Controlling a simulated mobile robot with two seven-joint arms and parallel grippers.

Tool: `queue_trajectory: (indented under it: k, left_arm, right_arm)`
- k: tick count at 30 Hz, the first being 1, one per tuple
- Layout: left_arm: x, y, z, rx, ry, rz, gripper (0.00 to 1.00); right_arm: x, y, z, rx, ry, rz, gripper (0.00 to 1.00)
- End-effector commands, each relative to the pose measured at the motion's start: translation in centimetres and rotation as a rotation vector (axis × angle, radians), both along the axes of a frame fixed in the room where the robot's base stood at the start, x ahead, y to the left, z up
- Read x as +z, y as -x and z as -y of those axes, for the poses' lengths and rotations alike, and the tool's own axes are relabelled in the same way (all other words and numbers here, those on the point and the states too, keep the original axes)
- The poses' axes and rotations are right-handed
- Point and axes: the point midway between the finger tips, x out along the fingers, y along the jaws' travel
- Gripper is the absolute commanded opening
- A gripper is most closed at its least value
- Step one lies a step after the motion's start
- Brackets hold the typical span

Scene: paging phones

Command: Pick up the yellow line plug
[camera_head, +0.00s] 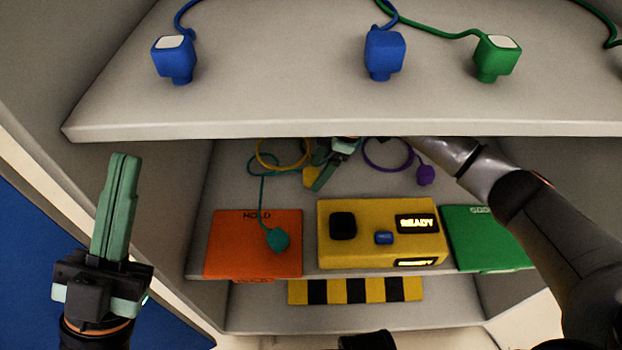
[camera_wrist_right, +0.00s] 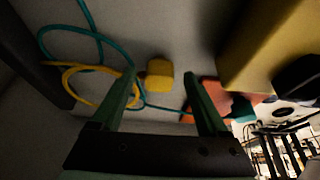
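The yellow line plug (camera_wrist_right: 159,74) lies on the lower shelf. In the right wrist view it sits between and just beyond my open right gripper's fingertips (camera_wrist_right: 161,80), touching neither finger as far as I can see. In the head view my right gripper (camera_head: 321,177) reaches under the upper shelf, and the plug (camera_head: 310,178) shows partly beside its fingers. The plug's yellow cord (camera_head: 284,164) loops to its left. My left gripper (camera_head: 122,158) is outside the shelf at the left, fingers together and empty.
The yellow READY box (camera_head: 382,260) stands in front of the plug. An orange HOLD pad (camera_head: 226,250) with a teal plug (camera_head: 278,240) lies left, a green pad (camera_head: 490,240) right. A purple plug (camera_head: 426,175) lies farther right. The upper shelf (camera_head: 250,100) overhangs.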

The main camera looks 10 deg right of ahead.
Motion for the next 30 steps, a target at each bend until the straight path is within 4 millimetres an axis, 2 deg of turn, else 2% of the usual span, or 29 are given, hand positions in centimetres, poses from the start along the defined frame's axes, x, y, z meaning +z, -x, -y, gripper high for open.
queue_trajectory:
  k: [2, 20, 30]
  left_arm:
    - [0.04, -0.02, -0.01, 0.001, 0.002, 0.0, 0.0]
    - [0.05, -0.04, -0.04, 0.002, 0.005, -0.001, 0.0]
    - [0.07, -0.04, -0.03, 0.001, 0.003, 0.0, 0.0]
  right_arm:
    - [0.01, 0.01, 0.03, 0.0, 0.0, 0.0, 0.67]
    - [0.01, 0.01, 0.06, 0.0, 0.001, 0.0, 0.0]
    - [0.11, 0.0, 0.05, 0.0, 0.0, 0.0, 0.0]
